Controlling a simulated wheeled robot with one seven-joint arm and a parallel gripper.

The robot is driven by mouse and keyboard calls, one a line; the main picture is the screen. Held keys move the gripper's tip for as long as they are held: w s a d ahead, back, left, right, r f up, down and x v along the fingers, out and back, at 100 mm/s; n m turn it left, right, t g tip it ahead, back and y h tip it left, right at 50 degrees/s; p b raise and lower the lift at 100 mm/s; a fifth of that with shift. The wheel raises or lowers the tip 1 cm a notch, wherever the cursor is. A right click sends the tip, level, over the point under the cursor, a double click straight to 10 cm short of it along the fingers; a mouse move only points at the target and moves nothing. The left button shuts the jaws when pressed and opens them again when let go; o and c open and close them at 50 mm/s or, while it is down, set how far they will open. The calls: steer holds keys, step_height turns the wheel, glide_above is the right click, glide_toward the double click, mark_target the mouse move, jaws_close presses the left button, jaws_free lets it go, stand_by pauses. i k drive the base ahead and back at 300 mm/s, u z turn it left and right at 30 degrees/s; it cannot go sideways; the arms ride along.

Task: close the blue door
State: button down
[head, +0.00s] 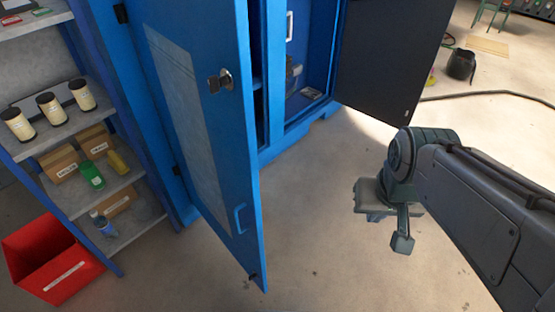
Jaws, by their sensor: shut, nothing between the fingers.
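The blue door (212,110) belongs to a tall blue cabinet (290,140) and stands open, swung out toward me. It has a pale sheet on its face, a lock with a key (220,80) in it and a small blue handle (240,217) near its lower free edge. My gripper (402,243) is to the right of the door, apart from it, above the bare floor. It is shut and empty. The arm partly hides its details.
A second, dark door panel (390,50) stands open on the cabinet's right. A shelf rack (130,225) with jars and boxes and a red bin (50,260) stand at left. A cable (490,93) and a dark pot (461,66) lie farther back. Floor between door and gripper is clear.

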mark_target(182, 44)
steer(key=z, duration=0.5)
steer(key=k, duration=0.25)
steer(key=u, duration=1.15)
steer(key=i, duration=0.5)
steer(key=z, duration=0.05)
